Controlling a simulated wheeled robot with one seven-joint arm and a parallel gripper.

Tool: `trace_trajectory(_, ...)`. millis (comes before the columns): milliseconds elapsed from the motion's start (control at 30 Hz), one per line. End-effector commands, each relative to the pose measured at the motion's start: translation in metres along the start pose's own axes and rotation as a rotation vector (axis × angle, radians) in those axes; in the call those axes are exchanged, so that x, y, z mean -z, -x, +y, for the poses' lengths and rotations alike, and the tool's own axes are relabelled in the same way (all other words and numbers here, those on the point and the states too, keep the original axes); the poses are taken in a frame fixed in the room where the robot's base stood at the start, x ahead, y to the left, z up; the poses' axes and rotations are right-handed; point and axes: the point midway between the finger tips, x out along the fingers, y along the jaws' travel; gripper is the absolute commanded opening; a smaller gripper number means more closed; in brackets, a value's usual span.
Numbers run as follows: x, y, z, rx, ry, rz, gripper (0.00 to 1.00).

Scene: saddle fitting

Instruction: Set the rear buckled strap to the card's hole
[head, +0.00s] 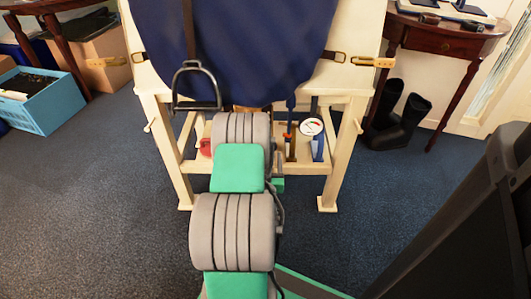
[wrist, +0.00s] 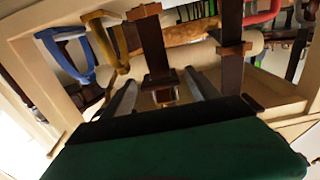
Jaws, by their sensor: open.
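In the wrist view my gripper (wrist: 160,80) is open, its two grey fingers apart. A dark brown strap (wrist: 151,42) hangs down between and beyond the fingertips, with a buckle-like metal fitting (wrist: 164,95) at its lower end. I cannot tell whether the fingers touch it. A second brown strap (wrist: 229,50) with a copper-coloured band hangs to its right. Which is the rear strap is unclear, and no holes can be made out. In the head view my arm hides the gripper under the cream stand (head: 360,105). No card is readable.
A blue cloth (head: 250,40) covers the stand, and a metal stirrup (head: 197,88) hangs in front. A round dial (head: 311,127) and tools stand on the lower shelf. Black boots (head: 405,120) are at right, a blue crate (head: 42,105) at left. The carpet between is clear.

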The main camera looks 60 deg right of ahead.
Motion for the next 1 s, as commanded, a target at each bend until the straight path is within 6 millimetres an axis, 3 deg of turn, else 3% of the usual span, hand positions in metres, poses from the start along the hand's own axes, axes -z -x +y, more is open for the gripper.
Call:
trace_trajectory(200, 0.0, -0.03, -0.001, 0.001, 0.002, -0.002, 0.69)
trace_trajectory(567, 0.0, -0.038, -0.001, 0.0, 0.001, -0.001, 0.69)
trace_trajectory(1000, 0.0, -0.037, -0.001, 0.0, 0.001, -0.001, 0.34)
